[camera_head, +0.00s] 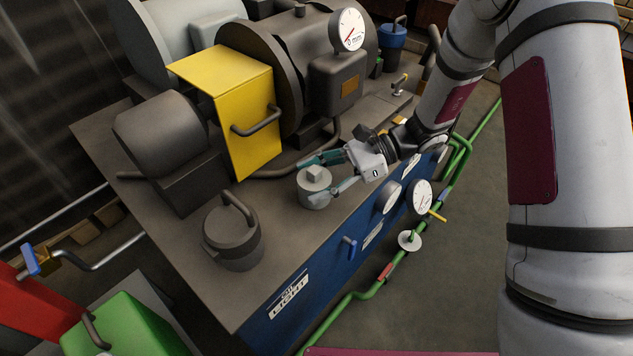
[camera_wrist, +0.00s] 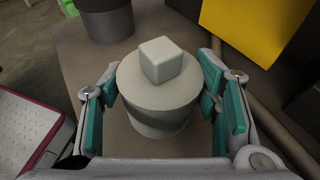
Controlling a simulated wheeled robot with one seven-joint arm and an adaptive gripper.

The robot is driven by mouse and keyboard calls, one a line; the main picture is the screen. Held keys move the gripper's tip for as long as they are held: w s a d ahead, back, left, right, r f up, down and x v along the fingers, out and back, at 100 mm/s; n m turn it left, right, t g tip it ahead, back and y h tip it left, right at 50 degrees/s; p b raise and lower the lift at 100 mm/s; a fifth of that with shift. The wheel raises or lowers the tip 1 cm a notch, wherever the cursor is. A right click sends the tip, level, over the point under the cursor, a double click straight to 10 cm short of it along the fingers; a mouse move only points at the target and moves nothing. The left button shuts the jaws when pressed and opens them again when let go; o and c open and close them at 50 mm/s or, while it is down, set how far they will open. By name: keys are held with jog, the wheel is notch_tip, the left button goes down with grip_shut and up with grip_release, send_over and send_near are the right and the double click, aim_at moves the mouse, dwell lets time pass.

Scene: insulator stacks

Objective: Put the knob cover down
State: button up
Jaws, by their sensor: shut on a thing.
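The knob cover (camera_head: 315,192) is a pale grey cylinder with a small square block on top. It is upright at the table's front edge area, and I cannot tell whether its base touches the tabletop. In the wrist view the knob cover (camera_wrist: 158,100) sits between the teal finger pads. My gripper (camera_head: 328,174) is shut on it, one finger on each side; the gripper also shows in the wrist view (camera_wrist: 160,108).
The brown tabletop (camera_head: 285,235) is clear in front of the cover. A dark lidded pot (camera_head: 232,240) stands to the left. Gauges (camera_head: 420,196) and a green pipe (camera_head: 395,265) run along the blue front.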

jog(key=o, duration=1.2)
jog(key=shift+f, duration=0.1)
jog(key=shift+w+d+r, duration=0.1)
jog(key=shift+d+r, duration=0.05)
jog(key=shift+r, duration=0.1)
jog(key=p+v, duration=0.3)
jog(key=v, duration=0.8)
jog(key=shift+w+d+p, duration=0.1)
jog(key=shift+d+p, duration=0.2)
jog(key=shift+p, duration=0.1)
jog(key=shift+r, duration=0.1)
